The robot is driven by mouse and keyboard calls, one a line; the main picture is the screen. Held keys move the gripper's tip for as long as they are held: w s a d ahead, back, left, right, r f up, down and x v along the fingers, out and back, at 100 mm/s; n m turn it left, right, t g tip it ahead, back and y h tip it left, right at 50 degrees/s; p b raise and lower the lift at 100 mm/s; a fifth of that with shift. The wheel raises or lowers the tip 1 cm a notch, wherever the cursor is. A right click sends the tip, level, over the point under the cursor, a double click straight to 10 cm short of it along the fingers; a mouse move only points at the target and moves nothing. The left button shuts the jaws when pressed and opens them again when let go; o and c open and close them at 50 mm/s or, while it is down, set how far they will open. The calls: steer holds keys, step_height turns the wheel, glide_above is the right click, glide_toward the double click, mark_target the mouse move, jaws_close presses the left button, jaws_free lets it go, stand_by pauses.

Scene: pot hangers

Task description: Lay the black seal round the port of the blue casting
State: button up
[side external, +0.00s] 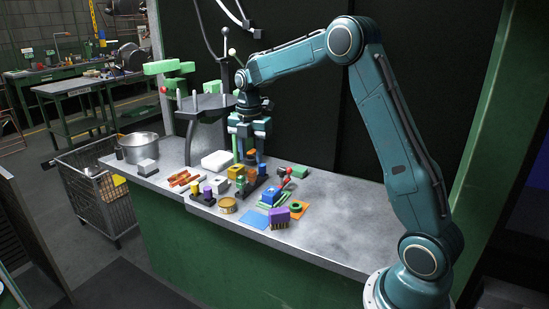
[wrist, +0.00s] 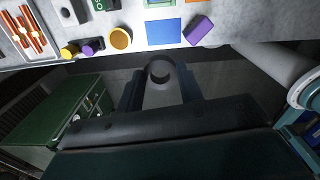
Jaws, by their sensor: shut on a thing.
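My gripper (side external: 253,130) points down above the back part of the bench, to the back left of the blue casting. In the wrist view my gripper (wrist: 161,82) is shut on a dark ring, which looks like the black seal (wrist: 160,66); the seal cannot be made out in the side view. A blue block-like part, probably the blue casting (side external: 269,196), sits on the bench near a red-handled tool. Its port is too small to make out. The seal is apart from the casting.
A blue sheet (side external: 254,217) and a purple block (side external: 279,217) lie near the front edge. A green ring (side external: 296,207) sits on an orange sheet. A steel pot (side external: 142,147) stands far left. A dark stand with upright pegs (side external: 205,105) rises beside my gripper. The right bench is clear.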

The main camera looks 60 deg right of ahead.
steer(key=d+r, duration=0.5)
steer(key=d, duration=0.5)
steer(key=shift+s+d+r, duration=0.15)
steer(key=shift+s+r, duration=0.15)
steer(key=shift+r, duration=0.05)
steer(key=shift+f, duration=0.1)
step_height(320, 180, down, 20)
steer(key=shift+r, duration=0.1)
stand_by(0.9)
steer(key=shift+f, duration=0.5)
steer(key=o, duration=0.9)
steer(key=shift+r, duration=0.15)
